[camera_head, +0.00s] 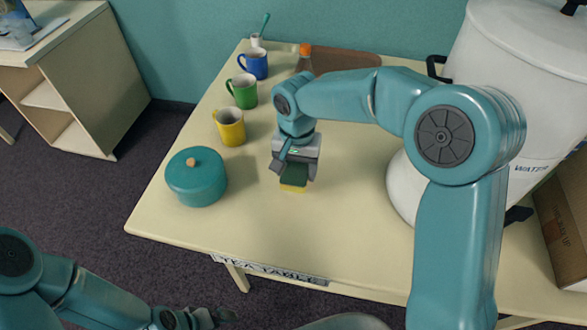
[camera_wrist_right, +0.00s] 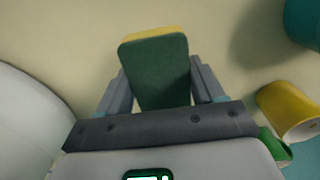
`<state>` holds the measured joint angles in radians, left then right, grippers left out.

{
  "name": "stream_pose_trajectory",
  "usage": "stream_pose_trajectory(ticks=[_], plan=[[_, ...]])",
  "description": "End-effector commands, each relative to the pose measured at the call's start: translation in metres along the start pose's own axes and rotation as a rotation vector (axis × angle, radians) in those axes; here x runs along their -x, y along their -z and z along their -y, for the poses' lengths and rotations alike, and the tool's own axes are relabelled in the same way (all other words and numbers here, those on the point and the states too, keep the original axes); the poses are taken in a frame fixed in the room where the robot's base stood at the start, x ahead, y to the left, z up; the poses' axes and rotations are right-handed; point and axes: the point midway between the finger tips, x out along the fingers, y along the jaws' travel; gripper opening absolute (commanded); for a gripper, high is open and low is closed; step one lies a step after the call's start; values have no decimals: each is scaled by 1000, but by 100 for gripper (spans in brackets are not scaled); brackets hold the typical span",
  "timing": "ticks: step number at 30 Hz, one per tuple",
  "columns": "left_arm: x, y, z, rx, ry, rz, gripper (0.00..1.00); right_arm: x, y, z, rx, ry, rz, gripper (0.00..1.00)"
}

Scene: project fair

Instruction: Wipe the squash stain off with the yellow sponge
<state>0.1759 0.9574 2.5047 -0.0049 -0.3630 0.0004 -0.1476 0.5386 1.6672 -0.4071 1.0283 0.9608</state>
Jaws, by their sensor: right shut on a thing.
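The yellow sponge (camera_head: 293,188) has a dark green top layer and is held between the fingers of my right gripper (camera_head: 295,178), at the middle of the table. In the right wrist view the sponge (camera_wrist_right: 155,70) sits between both fingers, green face toward the camera, with a yellow edge beyond. Whether it touches the tabletop I cannot tell. No squash stain shows in either view; the sponge and gripper may hide part of the table. My left gripper (camera_head: 205,318) is low at the bottom edge, in front of the table; its jaws are too small to read.
On the cream table (camera_head: 250,240) stand a teal lidded pot (camera_head: 196,178), yellow (camera_head: 230,127), green (camera_head: 243,92) and blue (camera_head: 254,64) mugs, a bottle with an orange cap (camera_head: 304,60) and a brown board (camera_head: 345,61). A large white water urn (camera_head: 520,50) stands right. The front middle is clear.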

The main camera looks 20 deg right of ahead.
Motion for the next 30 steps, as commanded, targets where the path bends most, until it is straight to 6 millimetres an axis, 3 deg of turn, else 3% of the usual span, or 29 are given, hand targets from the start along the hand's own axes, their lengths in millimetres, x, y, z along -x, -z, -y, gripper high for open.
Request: stream_pose_trajectory(ticks=[9, 30], plan=[[19, 0, -7, 0, 0, 0, 97, 28, 5, -6, 2, 0, 0, 43], [19, 0, -7, 0, 0, 0, 97, 28, 6, -7, 2, 0, 0, 43]])
